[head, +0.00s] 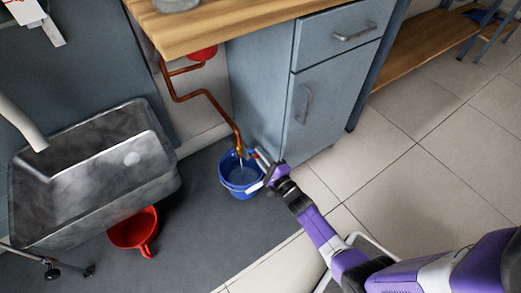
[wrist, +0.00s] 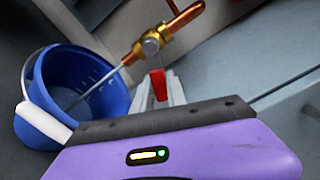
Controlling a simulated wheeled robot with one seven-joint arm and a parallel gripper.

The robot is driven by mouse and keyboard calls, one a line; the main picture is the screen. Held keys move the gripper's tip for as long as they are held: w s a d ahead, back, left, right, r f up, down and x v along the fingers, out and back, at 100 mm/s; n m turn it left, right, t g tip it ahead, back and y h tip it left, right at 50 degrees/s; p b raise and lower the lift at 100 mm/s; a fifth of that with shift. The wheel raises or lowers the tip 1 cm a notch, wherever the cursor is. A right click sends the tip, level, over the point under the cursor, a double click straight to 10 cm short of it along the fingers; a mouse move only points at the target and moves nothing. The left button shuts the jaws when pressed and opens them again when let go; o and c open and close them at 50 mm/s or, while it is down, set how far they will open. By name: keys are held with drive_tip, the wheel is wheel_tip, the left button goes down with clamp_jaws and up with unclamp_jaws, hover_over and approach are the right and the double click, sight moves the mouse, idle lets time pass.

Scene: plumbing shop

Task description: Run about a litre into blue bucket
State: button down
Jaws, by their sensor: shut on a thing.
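The blue bucket (head: 225,182) stands on the dark mat under a copper pipe, beside the grey cabinet. It also shows in the wrist view (wrist: 48,82), with its pale handle grip (wrist: 42,124) on the near side. A brass tap (wrist: 152,42) ends the copper pipe. A thin stream of water (wrist: 98,83) runs from it into the bucket. Water seems to lie inside, but its level is hard to read. My gripper (head: 264,168) is shut on the tap's red lever (wrist: 159,84), beside the bucket's rim.
The cabinet (head: 325,95) and wooden worktop (head: 230,22) stand behind the tap. The tiled floor (head: 440,150) at the right is clear.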

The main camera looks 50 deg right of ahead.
drive_tip(key=shift+a+f+m, duration=0.1)
drive_tip(key=shift+f+m, duration=0.2)
drive_tip(key=shift+m, duration=0.2)
drive_tip(key=c, duration=1.3)
unclamp_jaws()
drive_tip(key=shift+c, duration=0.2)
drive_tip(key=p+v, duration=0.2)
drive_tip(key=v, duration=0.6)
drive_tip(key=shift+w+r, duration=0.1)
idle(0.8)
